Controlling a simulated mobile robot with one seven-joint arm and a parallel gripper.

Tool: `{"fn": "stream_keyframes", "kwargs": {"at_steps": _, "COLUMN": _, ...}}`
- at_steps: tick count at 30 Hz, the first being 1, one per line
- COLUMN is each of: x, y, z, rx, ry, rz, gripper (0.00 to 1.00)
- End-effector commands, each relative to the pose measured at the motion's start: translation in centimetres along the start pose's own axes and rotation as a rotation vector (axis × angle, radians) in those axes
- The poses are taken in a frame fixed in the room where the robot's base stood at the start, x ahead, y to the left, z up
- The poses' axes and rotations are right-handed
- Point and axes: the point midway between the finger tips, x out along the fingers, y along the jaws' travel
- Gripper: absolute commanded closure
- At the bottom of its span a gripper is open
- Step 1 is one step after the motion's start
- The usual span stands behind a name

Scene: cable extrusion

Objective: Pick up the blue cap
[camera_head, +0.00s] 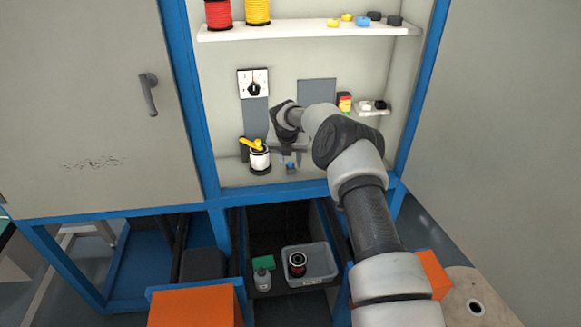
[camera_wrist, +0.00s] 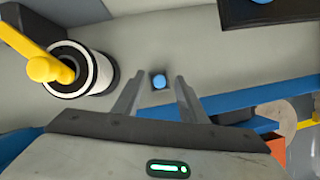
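A small blue cap (camera_head: 291,168) sits on the cabinet's pale bottom surface, near its front edge. In the wrist view the blue cap (camera_wrist: 158,81) appears between my fingertips, with a gap on both sides. My gripper (camera_head: 289,153) points down over it. In the wrist view my gripper (camera_wrist: 159,77) has its fingers spread and holds nothing. I cannot tell how far the fingertips are above the cap. Another blue cap (camera_head: 363,21) lies on the upper shelf.
A white and black cylinder (camera_head: 260,159) with a yellow handle stands left of my gripper; it also shows in the wrist view (camera_wrist: 98,72). The upper shelf (camera_head: 285,30) holds spools and several caps. A small side shelf (camera_head: 373,112) and blue frame posts (camera_head: 420,75) lie to the right.

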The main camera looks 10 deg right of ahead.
Motion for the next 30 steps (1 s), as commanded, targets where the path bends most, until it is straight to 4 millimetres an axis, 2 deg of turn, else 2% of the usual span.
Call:
{"fn": "stream_keyframes", "kwargs": {"at_steps": 5, "x": 0.0, "y": 0.0, "z": 0.0, "rx": -0.001, "ry": 0.0, "rz": 0.0, "gripper": 0.62}}
{"fn": "stream_keyframes", "kwargs": {"at_steps": 12, "x": 0.0, "y": 0.0, "z": 0.0, "rx": -0.001, "ry": 0.0, "rz": 0.0, "gripper": 1.0}}
{"fn": "stream_keyframes", "kwargs": {"at_steps": 22, "x": -0.6, "y": 0.0, "z": 0.2, "rx": 0.0, "ry": -0.001, "rz": 0.0, "gripper": 1.0}}
{"fn": "stream_keyframes", "kwargs": {"at_steps": 26, "x": -2.5, "y": 0.0, "z": 1.1, "rx": 0.0, "ry": -0.002, "rz": 0.001, "gripper": 1.0}}
{"fn": "stream_keyframes", "kwargs": {"at_steps": 30, "x": -5.2, "y": 0.1, "z": 2.2, "rx": 0.0, "ry": -0.002, "rz": 0.001, "gripper": 1.0}}
